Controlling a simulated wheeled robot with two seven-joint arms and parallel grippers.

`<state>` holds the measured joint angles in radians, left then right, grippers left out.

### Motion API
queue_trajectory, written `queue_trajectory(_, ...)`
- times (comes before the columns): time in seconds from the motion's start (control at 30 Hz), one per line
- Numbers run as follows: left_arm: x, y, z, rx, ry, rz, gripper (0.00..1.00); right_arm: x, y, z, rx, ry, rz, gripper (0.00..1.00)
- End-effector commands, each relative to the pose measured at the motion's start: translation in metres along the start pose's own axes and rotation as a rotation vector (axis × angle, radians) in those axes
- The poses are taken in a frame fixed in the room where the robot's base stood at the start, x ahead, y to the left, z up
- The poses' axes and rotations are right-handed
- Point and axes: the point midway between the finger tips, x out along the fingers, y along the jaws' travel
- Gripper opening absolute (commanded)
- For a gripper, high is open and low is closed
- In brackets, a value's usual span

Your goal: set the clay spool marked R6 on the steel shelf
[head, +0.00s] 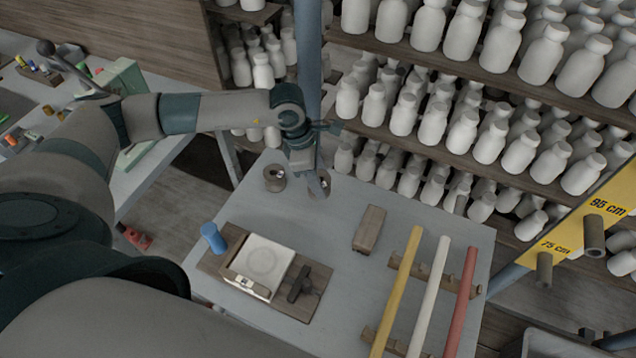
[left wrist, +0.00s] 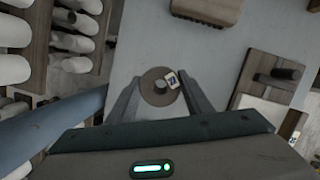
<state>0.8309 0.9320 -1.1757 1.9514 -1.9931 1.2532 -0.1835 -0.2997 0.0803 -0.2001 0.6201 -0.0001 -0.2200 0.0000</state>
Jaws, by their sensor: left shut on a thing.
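My left gripper (head: 318,184) points down at the back of the grey table and is shut on a brown clay spool (left wrist: 152,93). A second brown spool (head: 274,179) stands on the table just left of the gripper. I cannot pick out a steel shelf. My right gripper is not in view.
The grey table (head: 335,285) also holds a wooden board with a white slab (head: 262,262), a blue object (head: 213,238), a wooden block (head: 369,229) and coloured rods on a rack (head: 430,290). Wooden racks of white bottles (head: 462,130) stand behind. A yellow height board (head: 590,225) is at right.

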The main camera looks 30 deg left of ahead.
Motion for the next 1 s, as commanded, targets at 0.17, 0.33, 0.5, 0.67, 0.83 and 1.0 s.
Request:
queue_trajectory(0.17, 0.001, 0.0, -0.004, 0.001, 0.0, 0.002, 0.17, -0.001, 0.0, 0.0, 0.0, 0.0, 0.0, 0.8)
queue_trajectory(0.33, 0.001, 0.0, -0.004, 0.001, -0.001, 0.002, 0.17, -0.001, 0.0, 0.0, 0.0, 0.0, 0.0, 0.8)
queue_trajectory(0.5, 0.006, 0.0, -0.005, 0.0, 0.0, 0.0, 0.17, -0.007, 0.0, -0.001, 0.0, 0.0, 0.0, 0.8)
queue_trajectory(0.67, 0.024, 0.0, -0.011, -0.003, 0.002, -0.001, 0.17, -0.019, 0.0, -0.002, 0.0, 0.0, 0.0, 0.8)
queue_trajectory(0.83, 0.038, -0.001, -0.014, 0.0, 0.0, 0.0, 0.17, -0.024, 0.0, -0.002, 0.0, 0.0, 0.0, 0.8)
queue_trajectory(1.0, 0.04, 0.0, -0.014, 0.0, -0.001, 0.001, 0.17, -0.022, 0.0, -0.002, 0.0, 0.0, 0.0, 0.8)
